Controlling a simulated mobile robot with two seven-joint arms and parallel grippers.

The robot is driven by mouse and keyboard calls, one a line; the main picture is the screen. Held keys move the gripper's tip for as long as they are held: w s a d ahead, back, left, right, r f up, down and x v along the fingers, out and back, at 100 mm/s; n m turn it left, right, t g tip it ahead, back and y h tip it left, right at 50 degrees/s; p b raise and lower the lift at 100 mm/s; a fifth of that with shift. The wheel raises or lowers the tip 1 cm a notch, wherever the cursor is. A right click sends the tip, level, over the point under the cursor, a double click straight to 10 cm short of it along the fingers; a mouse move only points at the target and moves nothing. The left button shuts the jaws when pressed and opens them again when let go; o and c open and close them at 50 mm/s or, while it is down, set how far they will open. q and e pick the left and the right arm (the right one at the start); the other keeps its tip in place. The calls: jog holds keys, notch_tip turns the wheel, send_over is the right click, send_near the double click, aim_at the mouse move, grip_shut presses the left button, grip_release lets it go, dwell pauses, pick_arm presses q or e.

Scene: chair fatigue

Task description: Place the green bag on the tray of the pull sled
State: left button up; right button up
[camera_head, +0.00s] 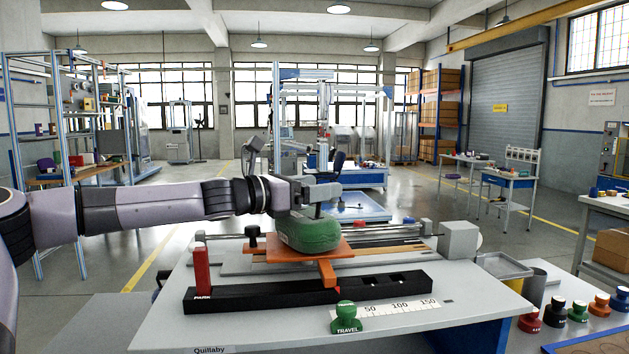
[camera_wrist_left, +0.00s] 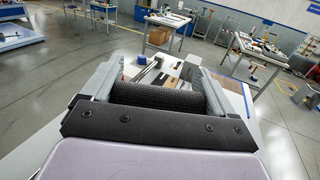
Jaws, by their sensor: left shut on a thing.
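The green bag (camera_head: 308,235) is over the orange tray (camera_head: 345,248) of the pull sled in the head view. Its underside looks to be on or very near the tray; I cannot tell for certain whether they touch. My left gripper (camera_head: 317,209) comes in from the left and is shut on the upper part of the bag. An orange arm (camera_head: 327,272) runs from the tray toward the black slotted rail (camera_head: 240,299) in front. My right gripper is not in view.
A red PARK post (camera_head: 201,270) stands at the rail's left end. A green TRAVEL knob (camera_head: 345,317) stands by a white scale (camera_head: 395,311) in front. A grey block (camera_head: 458,240) is at the right. Several coloured knob weights (camera_head: 556,311) stand at the lower right.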

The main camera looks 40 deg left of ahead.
pick_arm(q)
jog(key=shift+d+r, duration=0.1)
jog(key=shift+r, duration=0.25)
jog(key=shift+f, duration=0.1)
jog(key=o, duration=1.8)
jog(key=shift+f, duration=0.25)
jog(key=shift+o, duration=0.2)
jog(key=shift+r, duration=0.15)
